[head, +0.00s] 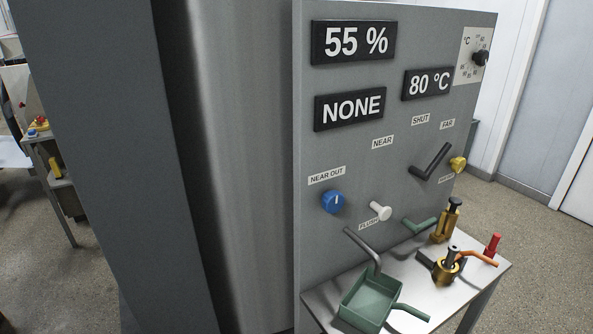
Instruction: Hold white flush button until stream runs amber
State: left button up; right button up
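The white flush button (380,211) sticks out of the grey control panel (400,160), just above a small FLUSH label (369,223). A dark grey bent spout (366,252) comes out of the panel below the button and points down at a green open tray (372,302). I cannot make out any liquid running from the spout. Neither of my grippers is in the head view, and nothing touches the button.
Displays read 55 % (353,42), NONE (350,108) and 80 °C (427,84). A blue knob (332,202), a dark lever (430,163) and a yellow knob (458,164) sit on the panel.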

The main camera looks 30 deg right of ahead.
aim_at(384, 213)
jog(key=z, duration=1.55)
